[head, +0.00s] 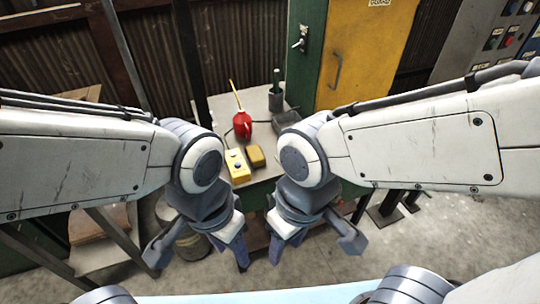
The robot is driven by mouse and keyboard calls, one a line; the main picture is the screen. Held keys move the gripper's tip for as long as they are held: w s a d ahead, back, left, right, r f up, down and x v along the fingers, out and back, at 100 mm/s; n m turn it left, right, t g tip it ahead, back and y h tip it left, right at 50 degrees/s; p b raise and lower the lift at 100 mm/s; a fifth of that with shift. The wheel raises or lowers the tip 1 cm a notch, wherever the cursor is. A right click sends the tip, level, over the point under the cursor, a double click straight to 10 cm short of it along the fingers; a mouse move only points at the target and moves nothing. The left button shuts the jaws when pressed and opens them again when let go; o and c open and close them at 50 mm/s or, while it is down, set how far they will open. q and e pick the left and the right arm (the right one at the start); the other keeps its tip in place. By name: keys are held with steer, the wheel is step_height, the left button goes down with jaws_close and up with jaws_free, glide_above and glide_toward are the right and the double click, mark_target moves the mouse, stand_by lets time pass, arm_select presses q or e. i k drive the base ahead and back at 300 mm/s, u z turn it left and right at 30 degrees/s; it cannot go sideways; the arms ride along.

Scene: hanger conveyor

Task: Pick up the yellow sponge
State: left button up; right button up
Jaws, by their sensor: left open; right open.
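A dull yellow block (256,156), which looks like the sponge, lies on the small table (262,182) in the head view. A brighter yellow box (237,165) with a dark round button on top sits close to its left. My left gripper (199,254) is open and empty, nearer to me than the table and lower left of the block. My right gripper (313,247) is open and empty, lower right of the block. Both hang in front of the table's near side, apart from the block. My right arm's wrist comes close to the block's right side in the picture.
A red oil can (242,123) with a long yellow spout stands behind the block. A dark bottle (276,92) and a grey container (286,117) are at the table's back right. A yellow cabinet door (362,55) rises behind. Concrete floor (440,240) is open at right.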

mark_target(255, 158)
steer(key=i, duration=0.85)
